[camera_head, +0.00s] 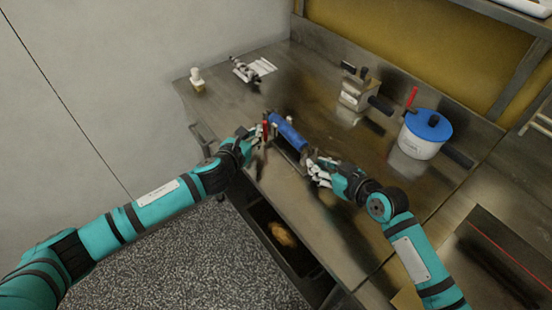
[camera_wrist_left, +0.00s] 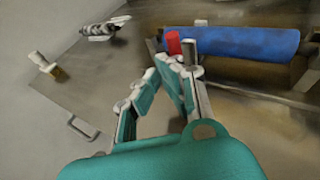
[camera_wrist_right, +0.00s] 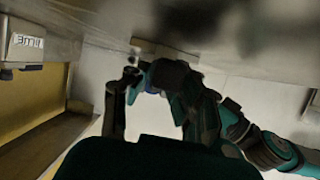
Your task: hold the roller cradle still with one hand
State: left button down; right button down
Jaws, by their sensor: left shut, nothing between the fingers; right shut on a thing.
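The roller cradle (camera_head: 292,155) stands near the table's front edge, with a blue roller (camera_head: 288,132) lying along it. The roller also fills the upper right of the left wrist view (camera_wrist_left: 240,42). My right gripper (camera_head: 311,166) is shut on the cradle's near right end; its exact grip is dark in the right wrist view. My left gripper (camera_head: 257,138) is shut and empty at the cradle's left end. Its fingertips are close to a red upright piece (camera_wrist_left: 173,43); I cannot tell whether they touch it.
A white pot with a blue lid (camera_head: 422,135) and a metal box with a dark handle (camera_head: 357,92) stand at the right back. A small pale-topped item (camera_head: 197,80) and a metal tool (camera_head: 240,70) lie at the back left. An open drawer (camera_head: 262,212) is below the table's front edge.

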pick_arm(q)
jog(key=shift+w+a, duration=0.55)
jog(key=shift+w, duration=0.2)
jog(key=shift+s, duration=0.15)
jog(key=shift+s+a, duration=0.1)
jog(key=shift+s, duration=0.2)
jog(key=s+r+n, duration=0.4)
jog(key=s+n, duration=1.1)
jog(key=n, duration=0.3)
jog(key=x, duration=0.9)
jog(key=r+x, duration=0.1)
jog(key=x, duration=0.3)
jog(key=shift+w+d, duration=0.25)
jog(key=shift+w, duration=0.2)
